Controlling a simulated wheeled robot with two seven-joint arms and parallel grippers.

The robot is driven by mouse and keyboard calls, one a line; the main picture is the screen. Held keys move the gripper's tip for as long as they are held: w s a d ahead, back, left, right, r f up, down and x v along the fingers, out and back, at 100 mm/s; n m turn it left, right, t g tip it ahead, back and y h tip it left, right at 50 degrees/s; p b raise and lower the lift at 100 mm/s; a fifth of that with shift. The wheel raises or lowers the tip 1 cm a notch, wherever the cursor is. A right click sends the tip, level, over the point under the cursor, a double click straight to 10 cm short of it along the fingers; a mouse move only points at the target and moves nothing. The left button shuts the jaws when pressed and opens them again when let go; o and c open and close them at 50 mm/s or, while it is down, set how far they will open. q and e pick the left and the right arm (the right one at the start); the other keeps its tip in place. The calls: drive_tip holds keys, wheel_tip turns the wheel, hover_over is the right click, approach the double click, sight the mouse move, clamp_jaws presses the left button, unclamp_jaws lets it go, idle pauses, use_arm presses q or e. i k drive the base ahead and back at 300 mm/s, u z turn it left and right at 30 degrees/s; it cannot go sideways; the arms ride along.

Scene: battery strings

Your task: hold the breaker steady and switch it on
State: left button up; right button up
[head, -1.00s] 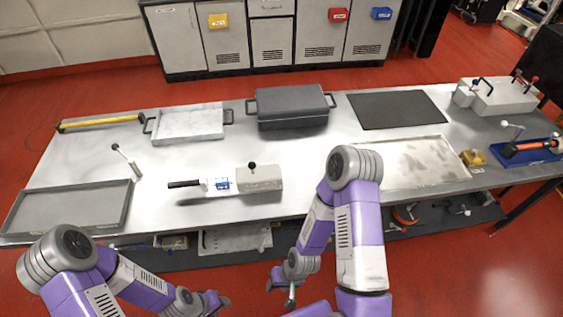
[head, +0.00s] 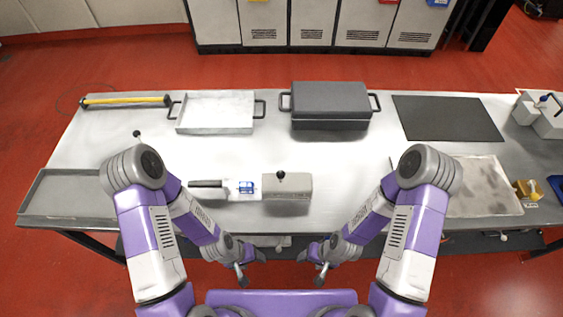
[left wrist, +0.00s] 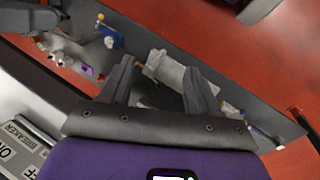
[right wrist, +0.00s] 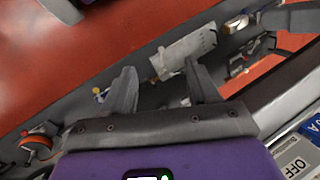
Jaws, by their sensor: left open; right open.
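The breaker is a grey block (head: 290,190) with a dark round knob on top, on the near part of the table. A white piece with a blue label (head: 245,188) and a black bar handle (head: 207,188) extends from its left side. Part of a BREAKER label plate (left wrist: 18,150) shows in the left wrist view, and an OFF plate (right wrist: 297,163) in the right wrist view. My left gripper (head: 248,267) and right gripper (head: 312,267) are apart at the near table edge, below and clear of the breaker. Both are open and empty, also in the wrist views (left wrist: 157,80) (right wrist: 160,78).
A grey tray (head: 65,197) lies left and a stained light tray (head: 485,185) right. A white tray (head: 215,112), a dark lidded case (head: 331,105) and a black mat (head: 447,117) line the back. A lower shelf (right wrist: 70,118) holds several items.

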sight(280, 174)
drive_tip(key=k, duration=1.3)
drive_tip(key=u, duration=0.6)
drive_tip(key=i, duration=1.35)
drive_tip(key=z, duration=0.6)
